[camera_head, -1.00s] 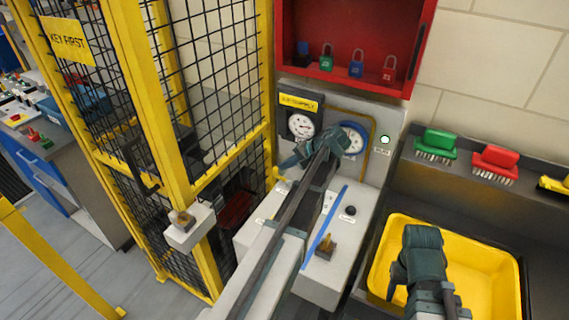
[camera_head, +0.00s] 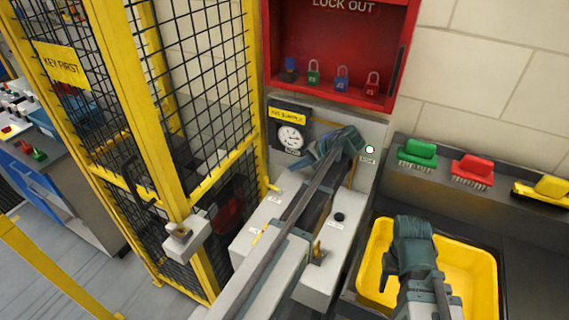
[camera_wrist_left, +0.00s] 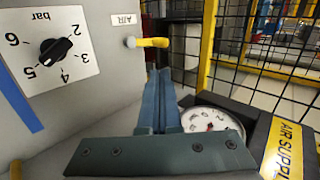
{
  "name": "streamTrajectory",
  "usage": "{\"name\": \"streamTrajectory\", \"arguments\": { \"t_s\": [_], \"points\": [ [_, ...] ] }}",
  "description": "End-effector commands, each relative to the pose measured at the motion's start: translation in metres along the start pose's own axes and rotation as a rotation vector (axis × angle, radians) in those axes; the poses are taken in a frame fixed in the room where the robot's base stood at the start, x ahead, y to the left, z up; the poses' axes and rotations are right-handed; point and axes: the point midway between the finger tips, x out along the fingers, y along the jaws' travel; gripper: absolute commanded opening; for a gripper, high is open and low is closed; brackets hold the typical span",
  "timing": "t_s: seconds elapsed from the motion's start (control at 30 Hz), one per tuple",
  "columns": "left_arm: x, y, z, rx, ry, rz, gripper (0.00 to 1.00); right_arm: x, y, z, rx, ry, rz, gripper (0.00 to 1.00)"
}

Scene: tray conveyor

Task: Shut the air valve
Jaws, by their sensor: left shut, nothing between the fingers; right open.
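The air valve shows in the left wrist view as a small yellow lever (camera_wrist_left: 152,42) on the grey box, beside an AIR label, lying sideways. In the head view its yellow handle (camera_head: 272,186) is at the box's back left corner, near the cage. My left gripper (camera_head: 294,166) is shut and empty, above and right of the handle, in front of the air supply panel. In the left wrist view its fingertips (camera_wrist_left: 160,70) lie just below the lever in the picture, apparently apart from it. My right gripper (camera_head: 397,287) is open over the yellow tub.
The pressure gauge (camera_head: 291,138) is close to the left fingers. A black regulator knob (camera_wrist_left: 56,51) sits on the box top. The yellow mesh cage (camera_head: 165,150) stands left. The red lockout cabinet (camera_head: 335,45) hangs above.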

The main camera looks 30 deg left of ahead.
Motion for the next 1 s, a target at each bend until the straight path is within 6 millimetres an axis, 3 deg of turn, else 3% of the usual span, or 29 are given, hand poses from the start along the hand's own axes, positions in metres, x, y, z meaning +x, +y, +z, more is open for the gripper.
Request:
{"name": "streamTrajectory", "arguments": {
  "t_s": [0.03, 0.1, 0.3, 0.9, 1.0],
  "points": [
    [-0.014, -0.004, -0.001, 0.002, 0.002, 0.0, 0.0, -0.012, 0.001, 0.001, 0.0, 0.0, 0.0, 0.5],
    [-0.023, -0.003, -0.001, 0.002, 0.001, 0.0, 0.0, -0.018, 0.002, 0.001, -0.001, 0.0, 0.0, 0.5],
    [-0.039, -0.001, 0.0, 0.001, 0.001, 0.0, 0.0, -0.027, 0.003, 0.002, 0.0, 0.0, 0.0, 0.5],
    [-0.042, 0.001, 0.0, 0.0, 0.0, 0.0, 0.0, -0.028, 0.003, 0.002, 0.0, 0.0, 0.0, 0.5],
    [-0.043, 0.008, 0.007, 0.01, 0.005, 0.017, 0.0, -0.026, 0.002, 0.002, 0.0, 0.0, 0.0, 0.5]
  ]
}}
